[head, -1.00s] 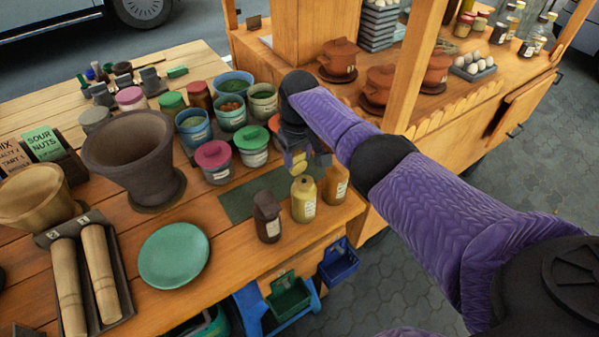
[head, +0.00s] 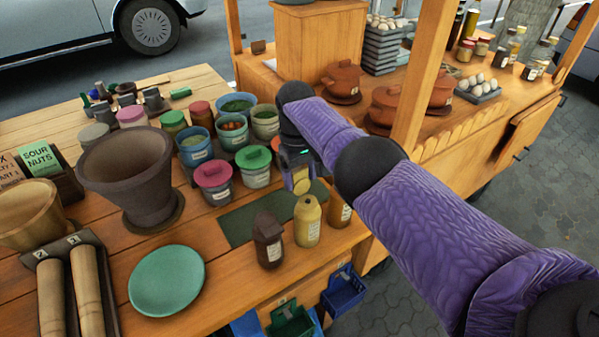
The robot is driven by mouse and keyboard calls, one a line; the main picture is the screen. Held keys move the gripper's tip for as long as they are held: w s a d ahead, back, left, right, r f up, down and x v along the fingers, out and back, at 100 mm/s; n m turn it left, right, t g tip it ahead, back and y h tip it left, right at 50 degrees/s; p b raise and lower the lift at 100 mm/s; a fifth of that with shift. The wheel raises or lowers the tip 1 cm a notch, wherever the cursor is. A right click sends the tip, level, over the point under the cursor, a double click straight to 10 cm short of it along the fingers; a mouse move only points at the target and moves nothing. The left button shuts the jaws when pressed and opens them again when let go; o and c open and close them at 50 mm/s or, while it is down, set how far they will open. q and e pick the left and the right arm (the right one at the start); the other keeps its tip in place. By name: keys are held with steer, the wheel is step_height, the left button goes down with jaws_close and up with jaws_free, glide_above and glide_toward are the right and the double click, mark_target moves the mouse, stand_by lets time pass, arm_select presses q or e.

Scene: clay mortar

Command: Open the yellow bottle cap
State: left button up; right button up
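The yellow bottle (head: 307,222) stands upright near the table's front right corner, with a pale label on its front. My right gripper (head: 301,182) is just above and behind its top, coming down from the purple arm. A small yellow piece, which looks like the bottle cap (head: 302,185), sits between its fingers. The fingers appear closed on it, and it appears apart from the bottle's neck, though the gap is small. My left gripper is not in view.
A dark brown bottle (head: 268,240) stands left of the yellow one, and an amber bottle (head: 340,211) close on its right. A green mat (head: 245,228) lies behind them. Lidded pots crowd the back. A teal plate (head: 166,280) and large mortar (head: 128,170) are left.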

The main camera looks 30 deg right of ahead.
step_height(320, 180, up, 10)
steer(key=p, duration=0.2)
steer(key=shift+w, duration=0.45)
